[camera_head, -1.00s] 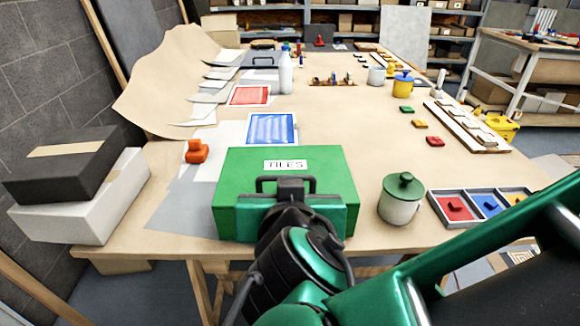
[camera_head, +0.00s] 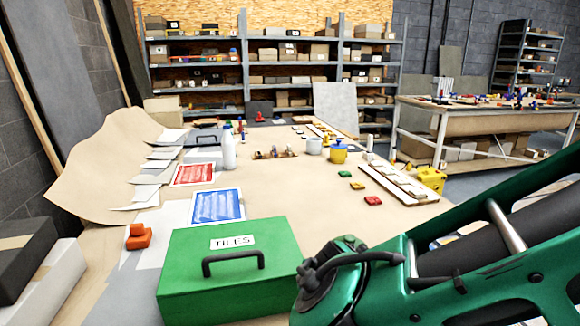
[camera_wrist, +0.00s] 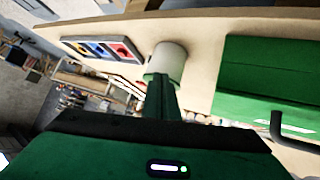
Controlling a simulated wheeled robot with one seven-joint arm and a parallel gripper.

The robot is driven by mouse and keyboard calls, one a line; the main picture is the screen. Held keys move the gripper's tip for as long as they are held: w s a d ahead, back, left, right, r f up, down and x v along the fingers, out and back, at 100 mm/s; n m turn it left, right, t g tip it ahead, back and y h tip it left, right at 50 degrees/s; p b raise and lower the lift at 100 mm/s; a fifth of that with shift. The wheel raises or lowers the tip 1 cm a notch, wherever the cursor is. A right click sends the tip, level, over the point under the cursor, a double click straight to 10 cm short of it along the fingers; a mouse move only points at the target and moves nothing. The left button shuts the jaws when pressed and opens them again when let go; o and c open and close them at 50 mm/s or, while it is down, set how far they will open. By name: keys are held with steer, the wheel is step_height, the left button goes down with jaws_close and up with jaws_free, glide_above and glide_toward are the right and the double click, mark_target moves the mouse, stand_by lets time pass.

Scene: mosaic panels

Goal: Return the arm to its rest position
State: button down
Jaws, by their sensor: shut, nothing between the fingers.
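My gripper (camera_wrist: 161,92) shows in the wrist view as shut green fingers with nothing between them. In that view it overlaps a white jar (camera_wrist: 168,60) with a green lid; I cannot tell the gap between them. My green and black arm (camera_head: 440,265) fills the lower right of the head view, and my fingertips cannot be made out there. A green box labelled TILES (camera_head: 225,275), lid shut and black handle up, stands on the table left of my arm. The box also shows at the right of the wrist view (camera_wrist: 262,80), apart from my gripper.
The wooden table (camera_head: 300,205) holds a red panel (camera_head: 193,174), a blue panel (camera_head: 215,206), an orange block (camera_head: 138,236) and a white bottle (camera_head: 228,150). A compartment tray (camera_wrist: 100,48) lies near the jar. Dark and white boxes (camera_head: 50,285) stand at left. Mid-table is fairly clear.

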steer(key=s+d+f+m+g+h, duration=0.1)
steer(key=s+d+m+g, duration=0.15)
steer(key=d, duration=0.75)
steer(key=s+d+f+m+g+h, duration=0.15)
steer(key=d+g, duration=0.25)
steer(key=d, duration=0.6)
steer(key=s+d+g+y, duration=0.1)
steer(key=s+d+y, duration=0.2)
steer(key=s, duration=0.4)
steer(key=s+d+m+g+y, duration=0.1)
steer(key=s+d+g+y, duration=0.1)
steer(key=s+d, duration=0.4)
steer(key=shift+s+f+y, duration=0.45)
steer(key=shift+s+y, duration=0.1)
steer(key=shift+s, duration=0.05)
